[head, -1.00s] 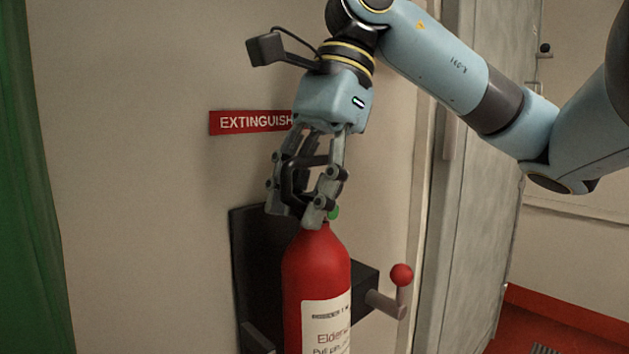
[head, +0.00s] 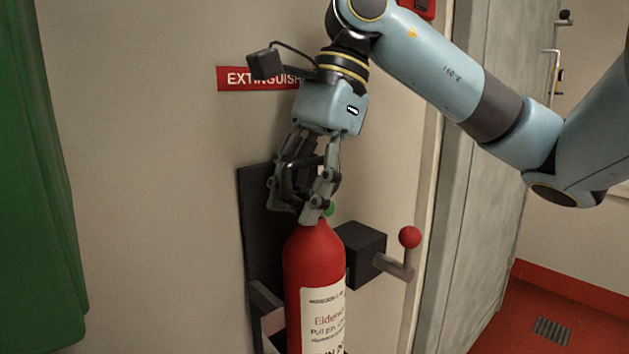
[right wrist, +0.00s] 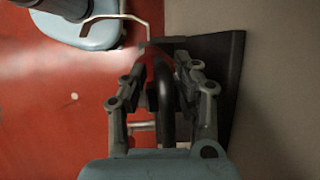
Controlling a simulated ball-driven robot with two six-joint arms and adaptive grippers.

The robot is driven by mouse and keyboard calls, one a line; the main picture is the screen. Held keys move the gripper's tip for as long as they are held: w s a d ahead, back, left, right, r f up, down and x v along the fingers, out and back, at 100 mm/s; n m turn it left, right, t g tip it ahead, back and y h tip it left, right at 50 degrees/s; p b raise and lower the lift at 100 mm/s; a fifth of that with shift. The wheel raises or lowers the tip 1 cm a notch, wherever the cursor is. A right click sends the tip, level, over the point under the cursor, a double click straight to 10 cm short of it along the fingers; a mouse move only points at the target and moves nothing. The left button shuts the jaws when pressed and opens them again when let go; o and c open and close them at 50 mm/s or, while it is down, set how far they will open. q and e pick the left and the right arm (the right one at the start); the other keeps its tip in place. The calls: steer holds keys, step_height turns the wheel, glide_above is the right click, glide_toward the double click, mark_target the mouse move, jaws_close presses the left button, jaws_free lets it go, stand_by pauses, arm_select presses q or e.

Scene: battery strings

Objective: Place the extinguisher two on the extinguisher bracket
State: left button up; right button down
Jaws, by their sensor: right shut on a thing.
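The red extinguisher (head: 314,262) with a white label hangs upright in front of the black bracket (head: 260,215) on the wall. My right gripper (head: 304,208) is shut on the extinguisher's dark top handle, above its red shoulder. The right wrist view shows the fingers (right wrist: 163,95) on both sides of the dark handle (right wrist: 166,115), with the black bracket plate (right wrist: 222,90) to the right. The bracket's block and red-knobbed lever (head: 409,238) stick out right of the extinguisher. Whether the extinguisher touches the bracket is unclear; its base is out of view. My left gripper is not in view.
A red EXTINGUISHER sign (head: 240,79) is on the wall above, partly covered by my wrist. A green curtain-like surface (head: 35,180) is at the left. A grey door (head: 480,170) stands to the right, with red floor (head: 550,310) beyond.

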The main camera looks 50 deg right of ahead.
steer(key=c, duration=0.9)
jaws_free()
steer(key=shift+c, duration=0.2)
steer(key=shift+d+r, duration=0.15)
steer(key=shift+r, duration=0.15)
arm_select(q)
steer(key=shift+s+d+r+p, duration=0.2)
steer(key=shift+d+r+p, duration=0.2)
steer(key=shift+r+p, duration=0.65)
arm_select(e)
steer(key=w+v, duration=0.1)
steer(key=v, duration=1)
steer(key=shift+s, duration=0.5)
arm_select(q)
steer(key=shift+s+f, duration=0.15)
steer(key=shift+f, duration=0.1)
arm_select(e)
steer(key=shift+r, duration=0.15)
